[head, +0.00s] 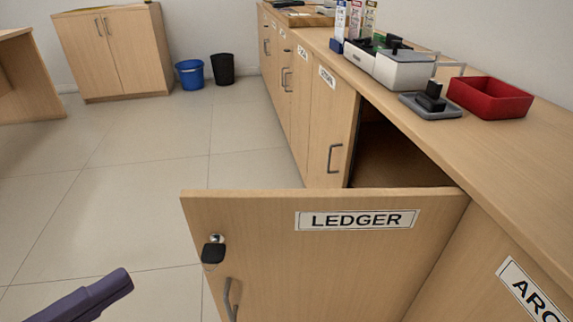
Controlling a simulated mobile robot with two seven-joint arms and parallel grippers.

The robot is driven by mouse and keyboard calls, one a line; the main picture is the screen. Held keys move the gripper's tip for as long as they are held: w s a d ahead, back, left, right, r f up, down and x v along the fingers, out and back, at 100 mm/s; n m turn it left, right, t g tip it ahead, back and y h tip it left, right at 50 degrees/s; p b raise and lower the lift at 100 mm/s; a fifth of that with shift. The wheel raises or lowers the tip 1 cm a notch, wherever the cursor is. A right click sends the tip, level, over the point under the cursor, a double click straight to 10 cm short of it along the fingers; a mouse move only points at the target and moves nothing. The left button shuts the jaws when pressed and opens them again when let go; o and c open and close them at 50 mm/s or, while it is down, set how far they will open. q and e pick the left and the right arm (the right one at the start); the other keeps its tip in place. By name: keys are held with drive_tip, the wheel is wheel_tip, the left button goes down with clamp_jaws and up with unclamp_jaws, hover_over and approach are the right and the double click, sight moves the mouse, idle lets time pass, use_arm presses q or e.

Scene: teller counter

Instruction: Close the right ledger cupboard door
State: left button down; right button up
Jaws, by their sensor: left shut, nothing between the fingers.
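The right ledger cupboard door (330,255) is light wood with a white LEDGER label (357,220). It stands wide open, swung out from the counter front, with its hinge side at the right. A lock with a key and black fob (213,250) and a grey bar handle (231,299) are near its free left edge. The dark cupboard opening (395,155) shows behind it. My left gripper (121,284) is shut and empty at the lower left, over the floor, left of the door's free edge and apart from it. My right gripper is not in view.
The adjoining cupboard door (328,120) is closed. The countertop (500,150) holds a red tray (490,97), a stamp on a grey pad (431,104) and white devices. Blue (190,75) and black (223,69) bins stand far back. The tiled floor (130,190) at left is clear.

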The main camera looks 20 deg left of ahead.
use_arm(q)
drive_tip(key=m+h, duration=0.1)
drive_tip(key=m, duration=0.1)
drive_tip(key=b, duration=0.2)
approach(226, 201)
drive_tip(key=w+d, duration=0.2)
drive_tip(key=d, duration=0.2)
drive_tip(key=shift+w+a+f, duration=0.1)
drive_tip(key=shift+w+a, duration=0.15)
drive_tip(key=shift+w, duration=0.3)
drive_tip(key=shift+w+a+f, duration=0.15)
drive_tip(key=shift+w+a, duration=0.15)
drive_tip(key=shift+w, duration=0.25)
drive_tip(key=shift+w+a+r+b, duration=0.1)
drive_tip(key=shift+w+a+b, duration=0.2)
drive_tip(key=shift+w, duration=0.25)
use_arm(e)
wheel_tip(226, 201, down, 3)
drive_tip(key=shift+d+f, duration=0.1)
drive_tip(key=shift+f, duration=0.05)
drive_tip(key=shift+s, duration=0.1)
